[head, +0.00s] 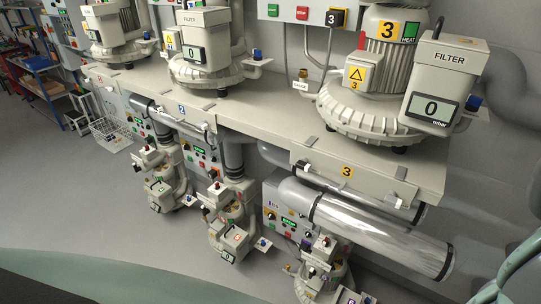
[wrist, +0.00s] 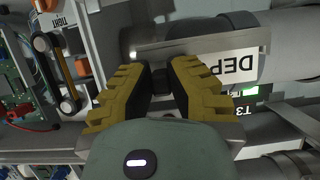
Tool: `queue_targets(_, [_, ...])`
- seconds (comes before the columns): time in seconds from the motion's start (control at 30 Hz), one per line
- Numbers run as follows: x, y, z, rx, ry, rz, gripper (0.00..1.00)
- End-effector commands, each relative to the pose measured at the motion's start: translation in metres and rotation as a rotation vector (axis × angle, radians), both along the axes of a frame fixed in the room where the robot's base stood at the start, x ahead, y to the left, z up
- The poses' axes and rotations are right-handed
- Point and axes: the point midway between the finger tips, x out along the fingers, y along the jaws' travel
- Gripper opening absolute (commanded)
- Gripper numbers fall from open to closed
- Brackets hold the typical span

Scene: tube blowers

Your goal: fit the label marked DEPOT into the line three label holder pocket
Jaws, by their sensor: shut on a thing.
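In the wrist view my gripper (wrist: 160,78) has its two yellow ridged fingers drawn together. The white label (wrist: 238,66) shows just right of the fingertips, with the letters DEP upside down; the rest of it is hidden behind the right finger. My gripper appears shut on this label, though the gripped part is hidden. A grey metal strip (wrist: 195,44) runs along the label's upper edge; I cannot tell whether it is the pocket. In the head view line three is the right-hand station, with a yellow 3 plate (head: 347,172). My gripper and the label are not visible there.
A large silver pipe (head: 370,230) and a grey control box (head: 283,215) sit below the bench (head: 255,115). A blower (head: 370,110) with a filter display stands above. In the wrist view an open box with a circuit board (wrist: 15,85) lies left. Open floor (head: 90,200) is left.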

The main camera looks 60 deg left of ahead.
Motion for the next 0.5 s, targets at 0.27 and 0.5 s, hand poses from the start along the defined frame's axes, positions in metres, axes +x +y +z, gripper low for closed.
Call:
queue_targets(0.27, [0.0008, 0.0005, -0.0023, -0.001, 0.0, 0.002, 0.0])
queue_targets(0.5, [0.0007, 0.0005, -0.0041, 0.0, 0.0, 0.002, 0.0])
